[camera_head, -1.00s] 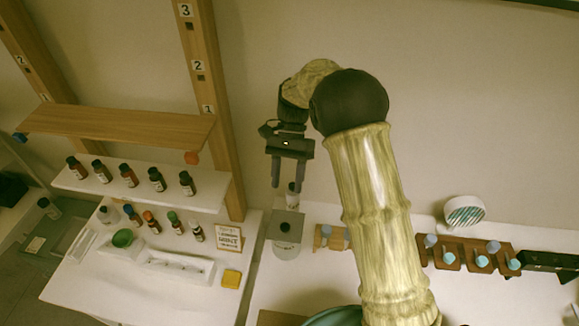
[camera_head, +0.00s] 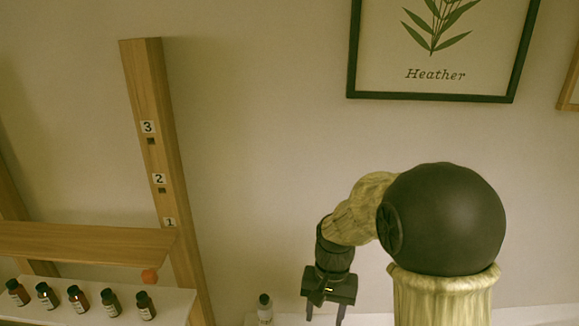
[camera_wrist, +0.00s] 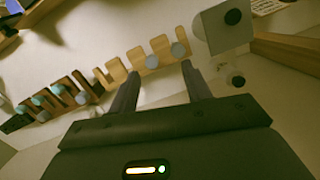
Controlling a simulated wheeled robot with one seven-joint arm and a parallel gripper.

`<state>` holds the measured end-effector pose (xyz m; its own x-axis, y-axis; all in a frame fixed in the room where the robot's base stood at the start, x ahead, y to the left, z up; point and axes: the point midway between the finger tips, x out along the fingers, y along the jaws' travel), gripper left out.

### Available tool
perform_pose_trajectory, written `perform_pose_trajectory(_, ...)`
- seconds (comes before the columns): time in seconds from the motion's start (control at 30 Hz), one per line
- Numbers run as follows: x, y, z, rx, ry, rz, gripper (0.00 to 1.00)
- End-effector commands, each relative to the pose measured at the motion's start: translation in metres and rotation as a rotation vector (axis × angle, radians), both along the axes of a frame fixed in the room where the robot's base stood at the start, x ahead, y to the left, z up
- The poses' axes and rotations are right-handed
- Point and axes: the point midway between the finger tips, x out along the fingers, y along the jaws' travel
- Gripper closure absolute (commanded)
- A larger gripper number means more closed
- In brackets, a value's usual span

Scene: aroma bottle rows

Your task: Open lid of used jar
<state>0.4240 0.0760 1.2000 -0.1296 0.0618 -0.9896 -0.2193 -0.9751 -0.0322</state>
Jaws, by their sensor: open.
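A pale box-like container with a dark round spot on top (camera_wrist: 222,25) is at the upper right of the wrist view. I cannot tell whether it is the used jar or whether the spot is a knob or a hole. A small clear bottle with a dark cap (camera_wrist: 235,78) stands near it, just right of my right finger. A similar dark-capped bottle (camera_head: 265,308) shows at the bottom of the head view, left of my gripper (camera_head: 325,316). My gripper (camera_wrist: 160,72) is open, with nothing between its fingers. Its tips are cut off in the head view.
A wooden rack with slots and blue-topped pieces (camera_wrist: 140,60) spans the wrist view ahead of the fingers. Several dark-capped bottles stand on a white shelf (camera_head: 170,300) under a wooden shelf (camera_head: 80,243) at left. A framed Heather picture (camera_head: 436,98) hangs on the wall.

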Motion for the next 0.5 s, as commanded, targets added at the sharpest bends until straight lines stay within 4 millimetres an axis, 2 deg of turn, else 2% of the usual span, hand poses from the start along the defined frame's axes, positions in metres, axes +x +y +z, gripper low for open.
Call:
perform_pose_trajectory(0.1, -0.018, -0.025, -0.006, -0.008, -0.095, 0.042, 0.52)
perform_pose_trajectory(0.3, -0.05, -0.057, -0.015, -0.036, -0.25, 0.132, 0.52)
perform_pose_trajectory(0.5, -0.074, -0.074, -0.02, -0.068, -0.353, 0.203, 0.52)
